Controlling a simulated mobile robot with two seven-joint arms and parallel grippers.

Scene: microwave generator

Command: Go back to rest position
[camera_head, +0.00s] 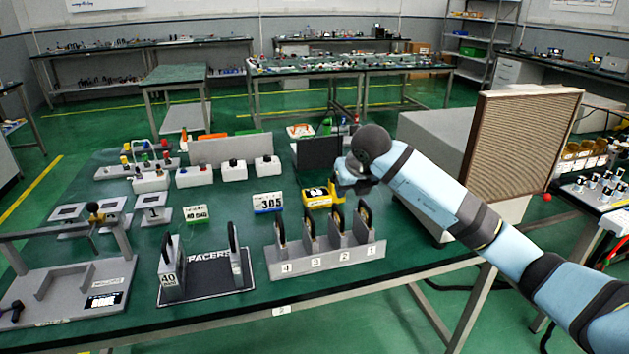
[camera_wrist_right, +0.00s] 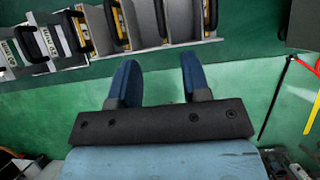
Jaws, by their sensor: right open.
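My right arm comes in from the right in the head view and reaches over the green table (camera_head: 240,320). My right gripper (camera_head: 346,186) is over the table, behind the numbered rack, and is partly hidden by its own wrist. In the right wrist view, its two blue fingers (camera_wrist_right: 160,82) are apart with nothing between them, so it is open and empty. The numbered grey rack (camera_head: 318,262) holds several upright black-handled pieces; slots also show along the top of the wrist view (camera_wrist_right: 150,25). My left gripper is not in view.
A spacer stand (camera_head: 208,278) and a grey fixture (camera_head: 70,285) stand left of the rack. A yellow meter (camera_head: 318,196) and a 305 display (camera_head: 268,202) sit near the gripper. A large box with a ribbed tan panel (camera_head: 520,140) stands at right, by the arm.

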